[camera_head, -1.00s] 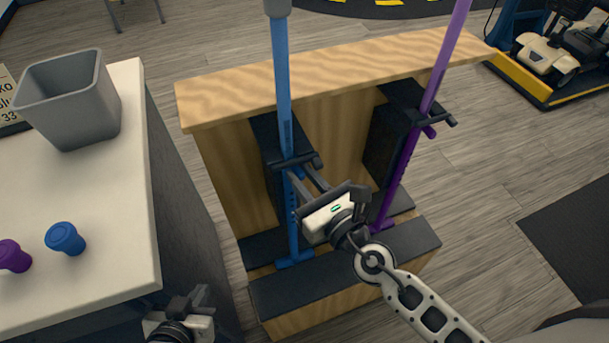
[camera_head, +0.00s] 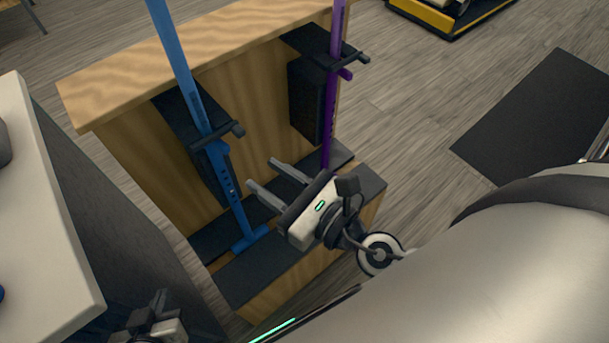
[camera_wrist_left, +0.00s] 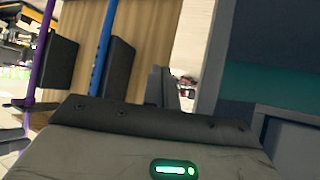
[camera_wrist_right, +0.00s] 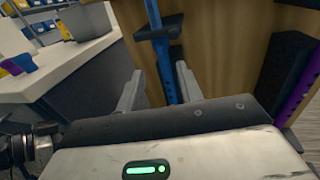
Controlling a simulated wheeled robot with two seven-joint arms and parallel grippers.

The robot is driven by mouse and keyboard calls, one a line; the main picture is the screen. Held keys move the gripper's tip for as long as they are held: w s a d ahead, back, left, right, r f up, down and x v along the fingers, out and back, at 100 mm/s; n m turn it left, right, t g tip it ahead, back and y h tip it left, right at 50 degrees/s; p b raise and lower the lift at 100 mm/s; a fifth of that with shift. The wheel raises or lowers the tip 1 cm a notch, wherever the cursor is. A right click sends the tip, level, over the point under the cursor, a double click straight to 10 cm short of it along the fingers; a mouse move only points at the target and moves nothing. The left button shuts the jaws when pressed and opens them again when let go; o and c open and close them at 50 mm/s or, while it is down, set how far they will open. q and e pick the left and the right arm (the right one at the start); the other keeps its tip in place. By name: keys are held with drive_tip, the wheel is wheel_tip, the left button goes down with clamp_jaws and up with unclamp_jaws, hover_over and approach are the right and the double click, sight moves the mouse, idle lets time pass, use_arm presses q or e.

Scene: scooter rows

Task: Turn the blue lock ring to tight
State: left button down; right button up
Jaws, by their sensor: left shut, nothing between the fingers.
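The blue scooter post (camera_head: 180,60) leans in the left bay of the wooden rack and has a dark clamp with a side lever (camera_head: 218,136) partway down. I cannot clearly make out a separate lock ring or its setting. My right gripper (camera_head: 262,175) is open and empty, apart from the post, to its lower right. In the right wrist view the blue post (camera_wrist_right: 166,75) shows beyond and between the spread fingers. My left gripper (camera_head: 158,303) is low by the counter, shut and empty; its fingers (camera_wrist_left: 163,72) show together in the left wrist view.
A purple scooter post (camera_head: 333,90) stands in the right bay of the wooden rack (camera_head: 130,155), with its own dark lever. A white-topped counter (camera_head: 45,220) stands close on the left. A dark floor mat (camera_head: 545,120) lies on open floor at right.

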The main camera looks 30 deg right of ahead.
drive_tip(key=b+v, duration=0.2)
drive_tip(key=v, duration=0.4)
drive_tip(key=shift+s, duration=0.2)
drive_tip(key=shift+d, duration=0.1)
